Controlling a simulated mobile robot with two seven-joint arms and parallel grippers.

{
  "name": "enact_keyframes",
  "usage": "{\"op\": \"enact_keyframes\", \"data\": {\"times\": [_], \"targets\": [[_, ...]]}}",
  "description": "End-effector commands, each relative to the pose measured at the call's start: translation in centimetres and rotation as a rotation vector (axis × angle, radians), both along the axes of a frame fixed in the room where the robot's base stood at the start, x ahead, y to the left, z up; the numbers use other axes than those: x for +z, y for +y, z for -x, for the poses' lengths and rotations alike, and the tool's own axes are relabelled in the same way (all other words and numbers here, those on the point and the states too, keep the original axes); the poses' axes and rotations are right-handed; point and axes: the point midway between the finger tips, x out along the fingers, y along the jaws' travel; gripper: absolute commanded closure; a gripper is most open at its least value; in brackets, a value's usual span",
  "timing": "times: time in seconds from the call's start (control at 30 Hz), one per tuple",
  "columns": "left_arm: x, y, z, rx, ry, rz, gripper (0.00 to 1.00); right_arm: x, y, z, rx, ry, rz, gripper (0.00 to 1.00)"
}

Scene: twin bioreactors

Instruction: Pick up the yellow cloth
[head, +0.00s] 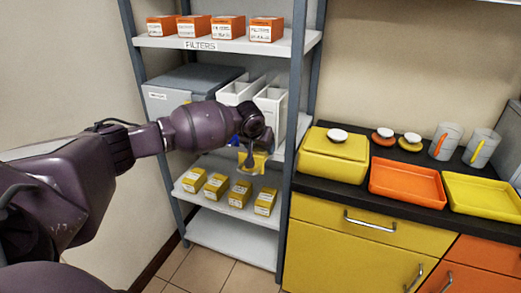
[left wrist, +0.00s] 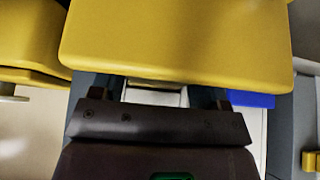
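My left gripper (head: 252,148) points down in front of the middle shelf in the head view. A small yellow piece (head: 259,164), possibly the yellow cloth, shows right at its fingers. In the left wrist view a broad yellow slab with rounded corners (left wrist: 180,40) lies across the top and hides the fingertips. The finger bases stand well apart, with a pale gap between them. Whether the fingers grip the yellow thing cannot be told. My right gripper is not in view.
White bins (head: 270,102) and a grey box (head: 185,88) stand on the shelf, with a blue thing (left wrist: 250,99) close by. Several yellow boxes (head: 240,193) sit lower. A shelf post (head: 291,150) stands right of the gripper. The counter holds an orange tray (head: 407,183) and a yellow container (head: 333,157).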

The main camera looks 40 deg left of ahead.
Motion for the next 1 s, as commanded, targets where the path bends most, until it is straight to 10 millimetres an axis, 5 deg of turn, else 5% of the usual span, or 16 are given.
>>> {"op": "enact_keyframes", "data": {"times": [0.1, 0.43, 0.87, 1.0], "targets": [[0.0, 0.0, 0.0, 0.000, 0.000, 0.000, 0.53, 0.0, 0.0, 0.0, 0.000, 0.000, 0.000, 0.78], [0.5, 0.0, 0.2, 0.000, -0.001, 0.000, 0.54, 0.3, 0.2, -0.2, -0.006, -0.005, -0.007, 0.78], [7.5, -0.1, 0.4, 0.000, -0.006, 0.000, 0.54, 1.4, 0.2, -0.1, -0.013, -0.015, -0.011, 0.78], [7.2, -0.6, 2.7, -0.002, 0.000, -0.001, 0.54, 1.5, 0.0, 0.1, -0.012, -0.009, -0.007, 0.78]]}}
